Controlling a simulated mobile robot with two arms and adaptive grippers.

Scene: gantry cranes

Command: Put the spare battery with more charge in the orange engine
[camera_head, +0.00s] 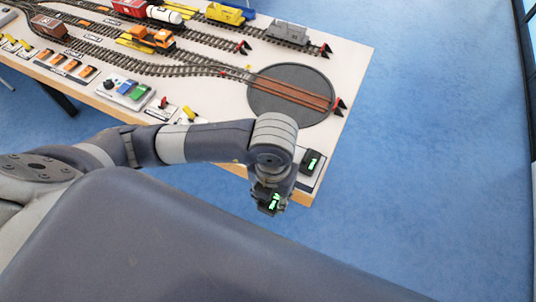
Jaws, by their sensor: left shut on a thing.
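The orange engine (152,38) stands on a track at the upper left of the table, in front of the red engine. My left gripper (271,205) is at the table's front right corner, pointing down. It is shut on a small black battery (273,202) with a green charge mark on it. A second black battery (311,162) with a green mark sits on a pale plate by the table's right corner, just right of my left wrist. The marks are too small to compare the charge surely. My right gripper is not in view.
A round turntable (290,91) with a brown track lies behind my left wrist. A grey panel (125,92) with green and blue parts, small levers and switches line the front edge. Wagons (287,32) stand on the rear tracks. Blue floor is clear to the right.

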